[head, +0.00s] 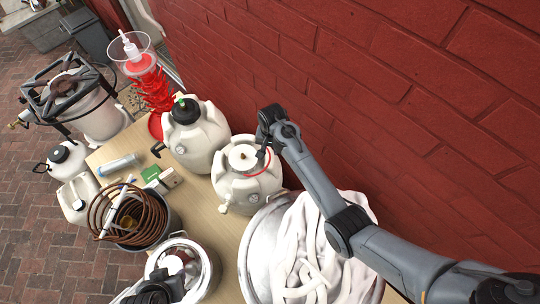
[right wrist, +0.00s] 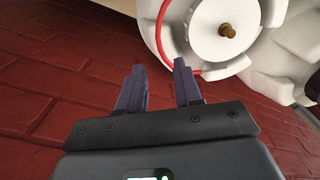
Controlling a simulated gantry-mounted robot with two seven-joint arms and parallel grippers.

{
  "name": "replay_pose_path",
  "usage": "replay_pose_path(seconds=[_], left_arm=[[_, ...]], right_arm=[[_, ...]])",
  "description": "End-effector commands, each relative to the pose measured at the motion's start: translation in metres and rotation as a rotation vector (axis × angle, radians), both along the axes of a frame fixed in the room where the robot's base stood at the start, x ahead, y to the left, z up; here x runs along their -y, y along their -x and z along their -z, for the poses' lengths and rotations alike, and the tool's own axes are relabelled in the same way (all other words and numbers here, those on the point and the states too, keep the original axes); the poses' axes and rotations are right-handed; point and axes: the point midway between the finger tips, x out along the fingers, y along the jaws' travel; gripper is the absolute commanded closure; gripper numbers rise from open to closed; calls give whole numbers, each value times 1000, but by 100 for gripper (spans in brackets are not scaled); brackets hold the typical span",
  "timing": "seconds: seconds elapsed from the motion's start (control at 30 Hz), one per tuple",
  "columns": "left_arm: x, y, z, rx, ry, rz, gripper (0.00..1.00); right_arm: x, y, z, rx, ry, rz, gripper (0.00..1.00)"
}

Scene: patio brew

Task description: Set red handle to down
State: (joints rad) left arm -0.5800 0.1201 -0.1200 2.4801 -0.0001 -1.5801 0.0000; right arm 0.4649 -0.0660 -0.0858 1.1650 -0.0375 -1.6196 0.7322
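The red handle (head: 268,165) is a thin red hoop around the round white lid of a white keg (head: 232,188). In the right wrist view, the red handle (right wrist: 160,40) curves around the left side of the lid, which has a brass knob. My right gripper (head: 264,150) reaches in over the keg's right side. In the wrist view its two fingers (right wrist: 160,85) are apart with nothing between them. The right fingertip is close to the hoop; I cannot tell whether it touches.
A similar white keg with a black cap (head: 198,140) stands behind. A metal tub with white hoses (head: 318,250) is in front, under my right arm. A copper coil (head: 128,215) stands left. The red brick wall (head: 400,80) is close on the right.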

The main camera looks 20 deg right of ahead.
Motion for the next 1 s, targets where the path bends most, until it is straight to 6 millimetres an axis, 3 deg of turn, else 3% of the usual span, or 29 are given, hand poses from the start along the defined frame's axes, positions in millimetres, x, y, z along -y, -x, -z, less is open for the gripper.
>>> replay_pose_path(seconds=[0.2, 0.4, 0.83, 0.87, 1.0], left_arm=[[0, 0, 3, 0, 0, 0, 66], [0, 0, 6, 0, 0, 0, 66], [0, 0, 6, 0, 0, 0, 66], [0, 0, 6, 0, 0, 0, 66], [0, 0, 6, 0, 0, 0, 66]], right_arm=[[0, 0, 36, -1, 0, -1, 66], [-1, -1, 57, 0, 0, -1, 66], [-1, -1, 64, 1, 0, -1, 66], [-1, -1, 64, 1, 0, -1, 67], [-1, -1, 64, 1, 0, -1, 89]])
